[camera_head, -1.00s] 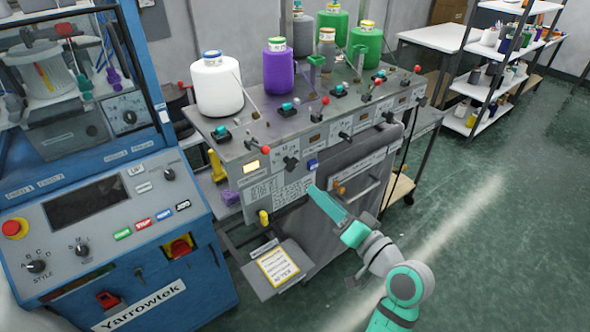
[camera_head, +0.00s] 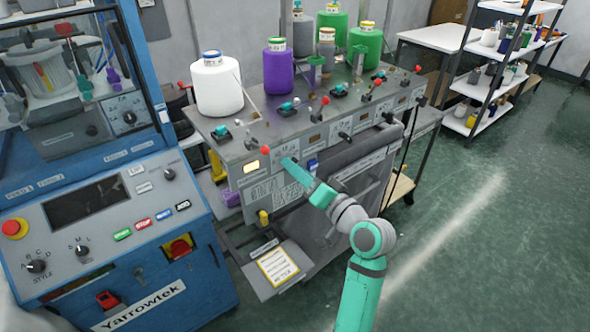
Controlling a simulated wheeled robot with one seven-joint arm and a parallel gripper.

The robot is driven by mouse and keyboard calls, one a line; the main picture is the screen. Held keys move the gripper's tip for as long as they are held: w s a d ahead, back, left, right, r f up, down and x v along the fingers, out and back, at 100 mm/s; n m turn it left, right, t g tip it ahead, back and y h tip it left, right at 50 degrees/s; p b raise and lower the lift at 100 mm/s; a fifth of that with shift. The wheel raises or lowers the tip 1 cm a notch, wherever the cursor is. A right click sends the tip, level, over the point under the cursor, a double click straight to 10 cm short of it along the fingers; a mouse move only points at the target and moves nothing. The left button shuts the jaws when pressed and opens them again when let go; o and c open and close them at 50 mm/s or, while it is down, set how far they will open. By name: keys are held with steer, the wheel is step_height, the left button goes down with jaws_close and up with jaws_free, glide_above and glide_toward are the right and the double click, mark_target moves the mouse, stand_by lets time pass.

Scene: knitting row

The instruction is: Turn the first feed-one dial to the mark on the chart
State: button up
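My teal gripper (camera_head: 289,165) reaches the front panel of the grey yarn feed unit (camera_head: 238,150), with its tip at the left feed station. The small black dial seen there earlier is now hidden behind the gripper tip, so I cannot tell whether the fingers touch it or how it points. I cannot see whether the fingers are open or shut. A white printed sheet (camera_head: 262,192) is on the panel just below left of the gripper. A yellow-bordered card (camera_head: 279,266) lies on the low shelf. The writing on both is too small to read.
White (camera_head: 218,88) and purple (camera_head: 279,72) yarn cones stand on the feed unit, with green and grey ones behind. Red-knobbed levers (camera_head: 266,150) stick out along its front edge. The blue Yarrowtek machine (camera_head: 120,240) stands at left. The green floor at right is clear.

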steer(key=shift+w, duration=0.1)
jaws_close()
steer(key=shift+n, duration=0.8)
jaws_free()
steer(key=v, duration=1)
steer(key=shift+s+d, duration=0.15)
steer(key=shift+s, duration=0.2)
